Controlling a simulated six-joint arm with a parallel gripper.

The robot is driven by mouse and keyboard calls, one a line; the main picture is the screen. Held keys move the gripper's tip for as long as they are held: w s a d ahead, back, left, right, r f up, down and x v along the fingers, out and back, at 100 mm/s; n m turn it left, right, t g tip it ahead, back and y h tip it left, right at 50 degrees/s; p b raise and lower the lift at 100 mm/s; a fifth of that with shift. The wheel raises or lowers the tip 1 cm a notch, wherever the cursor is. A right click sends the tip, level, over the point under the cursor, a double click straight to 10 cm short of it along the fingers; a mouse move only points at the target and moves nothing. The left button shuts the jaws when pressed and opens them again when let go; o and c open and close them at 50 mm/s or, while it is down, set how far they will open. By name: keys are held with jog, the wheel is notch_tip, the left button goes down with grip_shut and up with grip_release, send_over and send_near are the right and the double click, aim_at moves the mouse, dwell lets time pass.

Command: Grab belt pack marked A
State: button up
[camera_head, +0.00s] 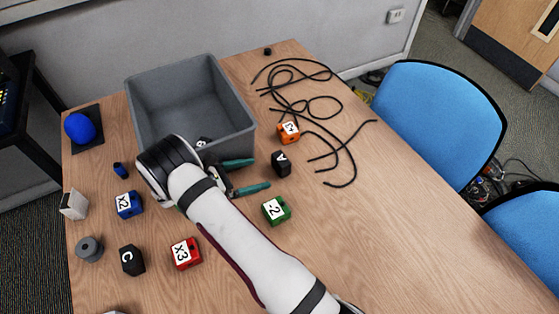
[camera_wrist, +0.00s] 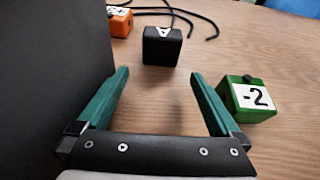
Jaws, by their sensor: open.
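The black belt pack marked A (camera_head: 281,163) stands on the wooden table, right of the grey bin. In the wrist view the pack (camera_wrist: 162,47) is ahead of and between my open fingers, with its white A on the top face. My gripper (camera_head: 255,175) has green fingers; it is open and empty, a short way left of the pack. It also shows in the wrist view (camera_wrist: 160,85), with bare table between the fingers. The fingers are apart from the pack.
A grey bin (camera_head: 240,140) stands close beside my gripper. An orange block (camera_head: 288,133) and black cables (camera_head: 320,107) lie beyond the pack. A green block marked -2 (camera_head: 276,210) is near the right finger. The table's right side is clear.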

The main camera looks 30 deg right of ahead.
aim_at(276, 164)
jog(key=d, duration=0.6)
jog(key=d+f, duration=0.1)
jog(key=d, duration=0.2)
jog(key=shift+w+f, duration=0.1)
jog(key=shift+w, duration=0.05)
jog(key=c, duration=1.4)
